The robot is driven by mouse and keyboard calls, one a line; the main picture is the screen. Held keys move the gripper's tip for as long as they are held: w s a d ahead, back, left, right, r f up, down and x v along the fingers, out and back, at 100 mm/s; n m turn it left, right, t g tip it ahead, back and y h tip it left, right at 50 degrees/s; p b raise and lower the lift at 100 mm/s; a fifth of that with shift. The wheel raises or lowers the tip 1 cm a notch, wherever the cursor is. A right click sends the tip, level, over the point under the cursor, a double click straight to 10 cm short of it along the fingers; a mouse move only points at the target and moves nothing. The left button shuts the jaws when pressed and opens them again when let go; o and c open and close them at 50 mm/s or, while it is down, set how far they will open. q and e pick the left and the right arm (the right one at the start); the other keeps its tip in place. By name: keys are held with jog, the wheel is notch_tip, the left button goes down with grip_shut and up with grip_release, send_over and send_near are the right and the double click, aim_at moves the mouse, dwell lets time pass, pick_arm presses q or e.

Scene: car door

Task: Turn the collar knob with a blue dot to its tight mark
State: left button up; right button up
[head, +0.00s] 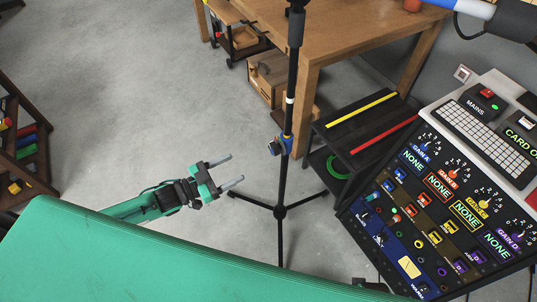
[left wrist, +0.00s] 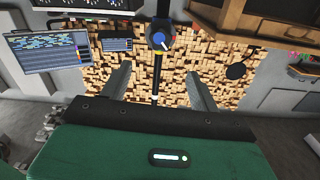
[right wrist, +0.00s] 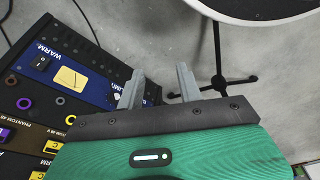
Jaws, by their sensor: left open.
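The collar knob (left wrist: 163,41) sits on the pole of a black tripod stand (head: 283,190). In the left wrist view it has blue on it, a pale pointer line, and small red and yellow marks around it; I cannot read which mark the pointer meets. My left gripper (head: 236,168) is open and empty, left of the pole and apart from the knob. In its wrist view the knob is beyond and between the fingers (left wrist: 155,74). My right gripper (right wrist: 159,78) is open and empty.
A wooden table (head: 345,32) stands behind the pole. A black step stool (head: 365,122) with yellow and red strips is to its right. A sloped control panel (head: 455,165) fills the right side.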

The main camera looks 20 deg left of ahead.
aim_at(271, 150)
pick_arm(q)
jog(key=x, duration=1.2)
jog(key=shift+w+d, duration=0.1)
jog(key=shift+w, duration=0.1)
jog(key=shift+w+d, duration=0.4)
pick_arm(e)
jog(key=shift+d+f, duration=0.1)
jog(key=shift+f, duration=0.45)
pick_arm(q)
jog(key=c, duration=1)
jog(key=shift+o, duration=0.2)
pick_arm(e)
jog(key=shift+s, duration=0.1)
